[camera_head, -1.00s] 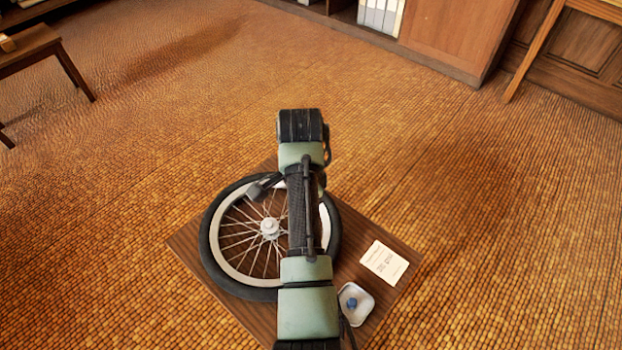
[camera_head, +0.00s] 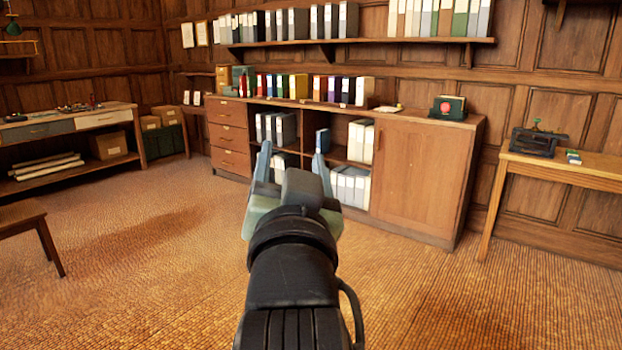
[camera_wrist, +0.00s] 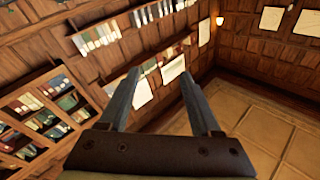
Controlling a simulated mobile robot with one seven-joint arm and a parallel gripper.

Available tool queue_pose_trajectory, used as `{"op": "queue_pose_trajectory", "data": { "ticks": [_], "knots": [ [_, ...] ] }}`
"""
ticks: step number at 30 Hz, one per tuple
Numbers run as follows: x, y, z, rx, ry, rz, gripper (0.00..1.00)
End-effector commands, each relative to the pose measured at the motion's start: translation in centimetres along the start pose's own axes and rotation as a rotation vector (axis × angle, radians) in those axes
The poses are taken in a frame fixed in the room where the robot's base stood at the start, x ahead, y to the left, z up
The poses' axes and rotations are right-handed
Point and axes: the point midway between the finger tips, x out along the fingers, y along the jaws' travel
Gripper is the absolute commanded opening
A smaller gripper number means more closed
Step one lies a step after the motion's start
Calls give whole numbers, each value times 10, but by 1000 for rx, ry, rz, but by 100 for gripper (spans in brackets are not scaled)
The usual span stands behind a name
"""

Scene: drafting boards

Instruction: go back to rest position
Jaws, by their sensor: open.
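My gripper (camera_head: 292,160) is raised in front of my body in the head view, pointing away toward the sideboard. Its two fingers stand wide apart with nothing between them. In the wrist view the same gripper (camera_wrist: 159,88) shows both fingers spread and empty, with wood-panelled walls and a ceiling or floor area behind them. The fingers touch nothing that I can see.
A wooden sideboard (camera_head: 422,180) with binders stands against the back wall. A side table (camera_head: 570,168) is at the right, a workbench (camera_head: 80,124) at the left and a stool or small table (camera_head: 20,216) at the left edge. The carpet (camera_head: 170,270) between is clear.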

Motion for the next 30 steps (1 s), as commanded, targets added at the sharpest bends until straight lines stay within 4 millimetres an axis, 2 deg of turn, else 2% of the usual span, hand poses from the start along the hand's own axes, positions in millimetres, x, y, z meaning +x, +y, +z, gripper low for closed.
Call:
{"op": "queue_pose_trajectory", "data": {
  "ticks": [1, 3, 5, 6, 9, 10, 12, 27, 30],
  "knots": [
    [-18, -7, -34, -52, 109, -22, 65],
    [-44, -16, -76, -125, 255, -42, 65],
    [-71, -23, -111, -188, 381, -50, 65],
    [-90, -28, -132, -228, 464, -52, 65],
    [-142, -40, -180, -324, 660, -43, 65],
    [-130, -46, -199, -318, 637, -44, 65],
    [-123, -52, -220, -315, 629, -45, 65],
    [-93, -95, -357, -310, 623, -48, 65],
    [-88, -102, -379, -310, 623, -48, 65]
  ]
}}
